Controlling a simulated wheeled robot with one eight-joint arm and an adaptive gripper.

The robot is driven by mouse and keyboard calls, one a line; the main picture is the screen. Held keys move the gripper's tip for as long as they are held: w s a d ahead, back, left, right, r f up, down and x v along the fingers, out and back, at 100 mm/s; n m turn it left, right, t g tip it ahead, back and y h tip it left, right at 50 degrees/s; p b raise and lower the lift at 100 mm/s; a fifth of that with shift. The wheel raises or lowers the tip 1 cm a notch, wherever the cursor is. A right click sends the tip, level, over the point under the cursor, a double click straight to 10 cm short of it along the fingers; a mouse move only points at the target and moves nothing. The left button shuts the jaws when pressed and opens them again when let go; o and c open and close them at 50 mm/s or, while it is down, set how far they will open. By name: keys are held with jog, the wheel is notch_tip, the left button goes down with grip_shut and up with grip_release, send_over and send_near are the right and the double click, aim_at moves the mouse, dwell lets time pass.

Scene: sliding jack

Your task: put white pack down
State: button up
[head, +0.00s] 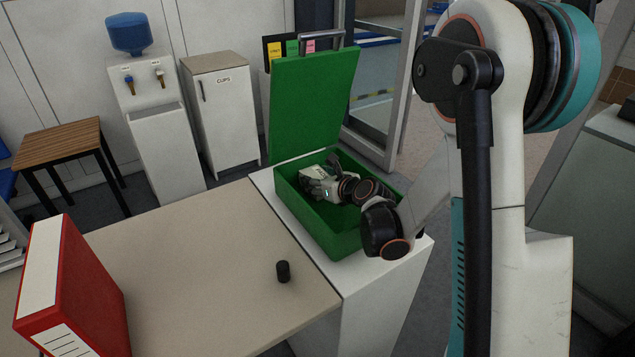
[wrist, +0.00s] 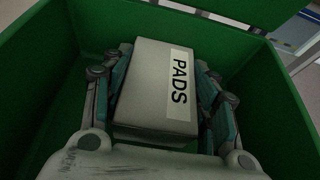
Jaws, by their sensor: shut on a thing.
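The white pack (wrist: 155,85), a pale box with a "PADS" label, is between the two fingers of my gripper (wrist: 162,95) in the wrist view. The fingers are shut on its two sides. In the head view my gripper (head: 318,187) is inside the open green case (head: 318,220), low between its walls. The pack is mostly hidden there by my gripper and wrist. The green walls surround the pack in the wrist view. Whether the pack touches the case floor, I cannot tell.
The case's lid (head: 312,100) stands upright at the back. The case sits on a white cabinet (head: 375,300) beside a beige table (head: 200,260). A small black cylinder (head: 283,271) and a red binder (head: 72,290) stand on the table, with clear room between them.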

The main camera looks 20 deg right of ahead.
jog(key=shift+r, duration=0.1)
jog(key=o, duration=1.1)
